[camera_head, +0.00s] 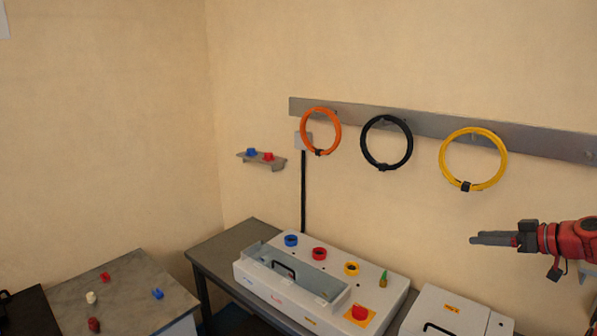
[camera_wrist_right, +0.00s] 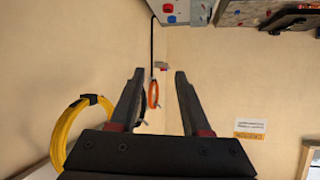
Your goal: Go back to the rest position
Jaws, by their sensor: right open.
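My right gripper (camera_head: 492,239) comes in from the right edge in the head view, raised in front of the wall and above the white box. In the right wrist view its two dark fingers (camera_wrist_right: 158,95) stand apart with nothing gripped between them. The orange coil shows beyond the fingers in that view. The busbar bender (camera_head: 318,283), a white machine with a clear-covered trough, stands on the dark table below and left of the gripper. My left gripper is not seen.
Orange (camera_head: 307,131), black (camera_head: 366,143) and yellow (camera_head: 444,160) coils hang from a grey wall rail (camera_head: 425,124). A small shelf (camera_head: 275,162) holds red and blue parts. A white box (camera_head: 455,313) is at lower right. A grey-topped table (camera_head: 125,316) bears several small parts.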

